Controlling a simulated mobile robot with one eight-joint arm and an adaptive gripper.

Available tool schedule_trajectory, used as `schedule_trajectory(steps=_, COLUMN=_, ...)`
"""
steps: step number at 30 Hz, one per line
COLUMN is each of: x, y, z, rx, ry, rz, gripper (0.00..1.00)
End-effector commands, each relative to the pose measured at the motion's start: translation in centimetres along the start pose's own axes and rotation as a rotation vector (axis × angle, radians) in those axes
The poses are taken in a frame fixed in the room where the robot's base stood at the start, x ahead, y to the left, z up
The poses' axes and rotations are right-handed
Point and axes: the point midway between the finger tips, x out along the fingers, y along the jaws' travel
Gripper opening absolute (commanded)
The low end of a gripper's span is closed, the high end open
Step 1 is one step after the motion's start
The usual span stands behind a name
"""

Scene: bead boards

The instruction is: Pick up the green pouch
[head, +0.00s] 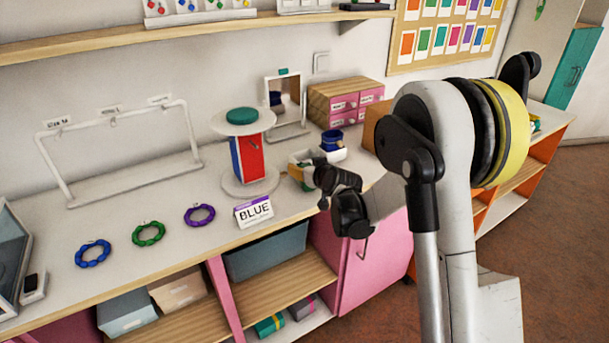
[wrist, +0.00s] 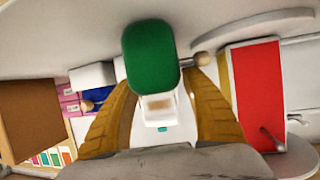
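A rounded green pouch (wrist: 150,55) shows in the middle of the wrist view, at the tips of my gripper's two mustard-coloured fingers. My gripper (wrist: 160,82) is open, with one finger on each side. The left fingertip looks close to the pouch edge; a gap shows at the right. I cannot tell whether either finger touches it. In the head view my gripper (head: 303,172) is low over the counter, right of the red and blue stand, and largely hides the spot where the pouch is.
A BLUE card (head: 253,211) stands in front. A white tray with a blue item (head: 332,140), a mirror (head: 284,95) and pink drawers (head: 345,103) are behind. Bead rings (head: 149,233) lie left.

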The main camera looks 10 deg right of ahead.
Motion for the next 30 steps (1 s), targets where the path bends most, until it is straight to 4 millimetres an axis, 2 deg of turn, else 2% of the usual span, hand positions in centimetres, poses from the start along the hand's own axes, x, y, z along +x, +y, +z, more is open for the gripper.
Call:
schedule_trajectory(steps=1, x=0.0, y=0.0, z=0.0, rx=0.0, ry=0.0, rz=0.0, gripper=0.38)
schedule_trajectory(steps=3, x=0.0, y=0.0, z=0.0, rx=0.0, ry=0.0, rz=0.0, gripper=0.18)
schedule_trajectory(steps=5, x=0.0, y=0.0, z=0.0, rx=0.0, ry=0.0, rz=0.0, gripper=0.17)
schedule_trajectory(steps=6, x=0.0, y=0.0, z=0.0, rx=0.0, ry=0.0, rz=0.0, gripper=0.12)
schedule_trajectory(steps=17, x=-0.2, y=0.0, z=-0.5, rx=0.0, ry=0.0, rz=0.0, gripper=0.12)
schedule_trajectory(steps=28, x=-1.7, y=0.0, z=-4.0, rx=0.0, ry=0.0, rz=0.0, gripper=0.12)
schedule_trajectory(steps=30, x=-1.8, y=0.8, z=-4.3, rx=0.003, ry=0.0, rz=0.001, gripper=0.12)
